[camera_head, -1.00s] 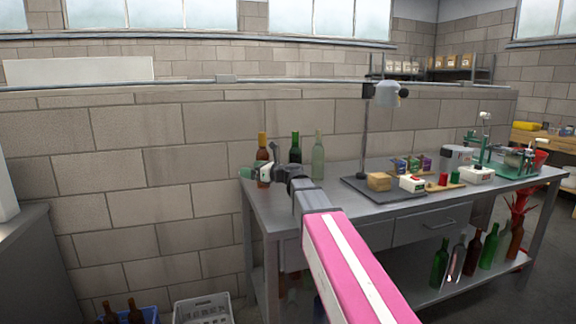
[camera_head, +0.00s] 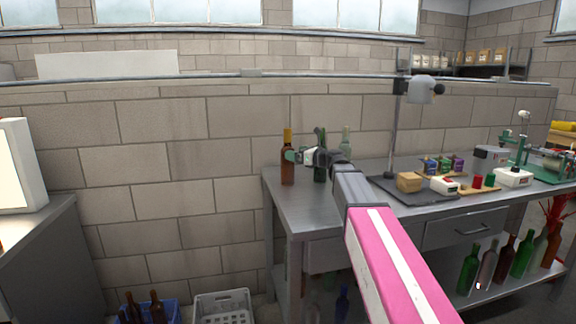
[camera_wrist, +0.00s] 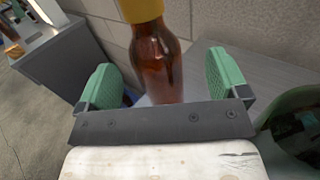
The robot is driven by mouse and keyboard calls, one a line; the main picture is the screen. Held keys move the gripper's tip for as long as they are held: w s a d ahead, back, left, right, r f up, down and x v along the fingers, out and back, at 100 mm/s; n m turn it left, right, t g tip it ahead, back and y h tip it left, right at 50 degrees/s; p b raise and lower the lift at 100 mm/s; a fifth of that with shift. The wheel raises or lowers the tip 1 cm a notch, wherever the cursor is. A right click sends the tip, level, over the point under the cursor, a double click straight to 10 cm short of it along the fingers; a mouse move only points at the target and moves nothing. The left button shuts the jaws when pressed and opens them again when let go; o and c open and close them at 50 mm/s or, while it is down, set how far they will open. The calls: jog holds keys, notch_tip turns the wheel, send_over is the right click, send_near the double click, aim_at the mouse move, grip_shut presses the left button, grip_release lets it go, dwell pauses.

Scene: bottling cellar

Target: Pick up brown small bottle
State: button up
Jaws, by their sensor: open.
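A brown bottle with a yellow top (camera_head: 287,165) stands upright at the left end of the metal table (camera_head: 305,208). My gripper (camera_head: 297,156) is at the bottle's neck and shoulder height in the head view. In the wrist view the brown bottle (camera_wrist: 160,62) is between the two green fingers of my gripper (camera_wrist: 167,82), with a gap on each side. The fingers are open. The gripper body hides the bottle's lower part in the wrist view. A dark green bottle (camera_head: 320,168) stands just right of it, partly behind my arm.
A pale clear bottle (camera_head: 346,143) stands farther right. A lamp stand (camera_head: 393,130), a wooden block (camera_head: 409,181) and small boxes occupy the table's middle. Several bottles stand on the lower shelf. A blue crate (camera_head: 172,312) and a white crate (camera_head: 224,306) sit on the floor.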

jog(key=x, duration=0.4)
jog(key=shift+a+f, duration=0.15)
jog(key=shift+a, duration=0.2)
jog(key=shift+s, duration=0.1)
jog(key=c, duration=1.5)
jog(key=shift+o, duration=0.2)
